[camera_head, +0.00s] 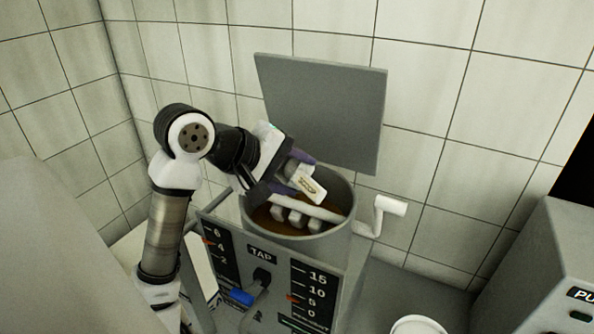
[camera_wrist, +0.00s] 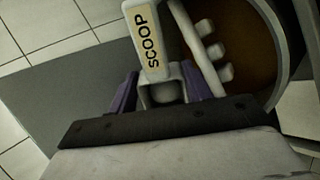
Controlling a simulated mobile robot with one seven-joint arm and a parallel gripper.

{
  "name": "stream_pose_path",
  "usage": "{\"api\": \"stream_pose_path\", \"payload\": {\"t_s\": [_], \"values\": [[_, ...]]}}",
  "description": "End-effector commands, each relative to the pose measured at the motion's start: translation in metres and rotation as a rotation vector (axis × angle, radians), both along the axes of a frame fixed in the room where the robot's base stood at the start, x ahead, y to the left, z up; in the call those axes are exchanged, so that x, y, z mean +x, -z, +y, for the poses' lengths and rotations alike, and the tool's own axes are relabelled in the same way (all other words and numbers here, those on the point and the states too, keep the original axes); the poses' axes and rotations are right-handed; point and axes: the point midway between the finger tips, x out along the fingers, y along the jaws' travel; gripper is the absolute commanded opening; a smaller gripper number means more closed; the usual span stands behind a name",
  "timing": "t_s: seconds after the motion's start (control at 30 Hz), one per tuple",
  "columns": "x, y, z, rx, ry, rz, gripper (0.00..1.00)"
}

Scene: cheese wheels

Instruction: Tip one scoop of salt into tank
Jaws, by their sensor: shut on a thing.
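The tank (camera_head: 342,238) is an open grey round vessel with brown liquid (camera_head: 264,218) inside. My gripper (camera_head: 294,172), with purple fingers, is over the tank's left rear rim. In the wrist view my gripper (camera_wrist: 158,95) is shut on the white scoop (camera_wrist: 150,45), which has a tan "SCOOP" label. The scoop also shows in the head view (camera_head: 312,189), tilted over the tank opening. I cannot see inside the scoop's bowl, so whether it holds salt cannot be told.
A white stirring bar with blocks (camera_head: 294,217) crosses the tank and joins a crank handle (camera_head: 391,206) on the right. A raised grey panel (camera_head: 325,110) stands behind. The front panel has a TAP label (camera_head: 262,255) and gauges. A white round container (camera_head: 418,325) is at the bottom right.

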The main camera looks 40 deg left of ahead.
Motion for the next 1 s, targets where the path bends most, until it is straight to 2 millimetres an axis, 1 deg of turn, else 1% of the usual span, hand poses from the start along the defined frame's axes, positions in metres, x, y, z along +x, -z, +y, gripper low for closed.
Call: {"api": "stream_pose_path", "payload": {"t_s": [0.03, 0.13, 0.5, 0.73, 1.0], "values": [[-0.001, 0.004, 0.000, -0.018, 0.001, -0.046, 0.27], [-0.002, 0.006, 0.000, -0.042, 0.000, -0.130, 0.27], [-0.005, 0.012, 0.001, -0.102, -0.001, -0.333, 0.27], [-0.003, 0.007, 0.001, -0.061, 0.001, -0.220, 0.27], [0.002, 0.000, -0.001, 0.001, 0.002, -0.015, 0.27]]}}
